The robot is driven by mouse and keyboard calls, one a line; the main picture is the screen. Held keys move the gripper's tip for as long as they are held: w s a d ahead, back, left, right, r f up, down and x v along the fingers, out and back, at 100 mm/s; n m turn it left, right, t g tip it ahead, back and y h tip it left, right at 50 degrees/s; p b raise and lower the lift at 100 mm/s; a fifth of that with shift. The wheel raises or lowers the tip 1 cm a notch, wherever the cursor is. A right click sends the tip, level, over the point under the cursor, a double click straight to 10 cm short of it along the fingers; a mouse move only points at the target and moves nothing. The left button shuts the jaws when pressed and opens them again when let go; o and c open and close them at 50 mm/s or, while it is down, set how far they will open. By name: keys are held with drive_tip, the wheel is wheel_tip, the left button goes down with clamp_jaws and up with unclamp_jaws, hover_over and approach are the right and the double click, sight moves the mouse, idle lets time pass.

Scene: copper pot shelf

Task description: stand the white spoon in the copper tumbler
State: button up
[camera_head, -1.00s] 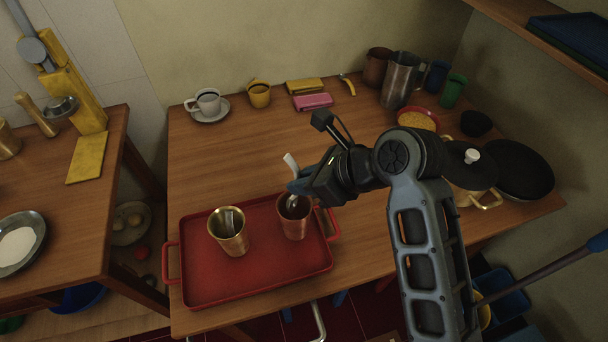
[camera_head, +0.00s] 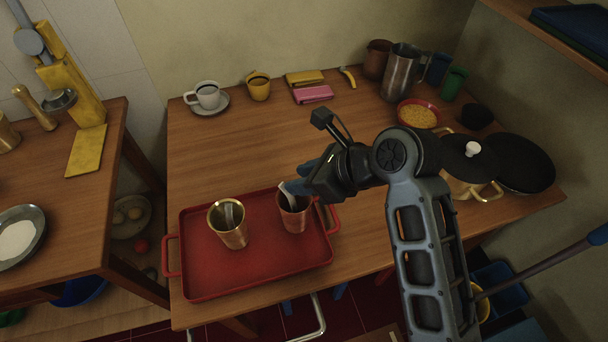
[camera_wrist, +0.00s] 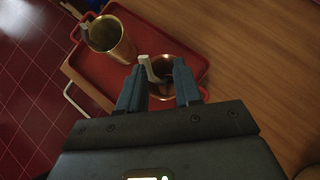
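The copper tumbler (camera_head: 294,217) stands upright at the right of the red tray (camera_head: 262,285). The white spoon (camera_head: 288,187) leans in it, its pale bent end over the rim; its lower part is hidden inside. The wrist view shows the spoon (camera_wrist: 152,70) at the mouth of the copper tumbler (camera_wrist: 163,93). My gripper (camera_wrist: 160,72) is right at the tumbler's rim, its blue fingers spread on either side of the spoon with a gap visible. In the head view my gripper (camera_head: 296,184) partly covers the rim.
A brass-coloured tumbler (camera_head: 229,232) with a grey utensil in it stands on the tray close to the left. A cup on a saucer (camera_head: 208,98), a yellow mug (camera_head: 258,87) and a pot (camera_head: 466,165) stand farther off. The table's middle is clear.

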drive_tip(key=shift+o, duration=0.7)
drive_tip(key=v, duration=0.7)
drive_tip(key=shift+s+d+r, duration=0.2)
drive_tip(key=shift+d+r, duration=0.05)
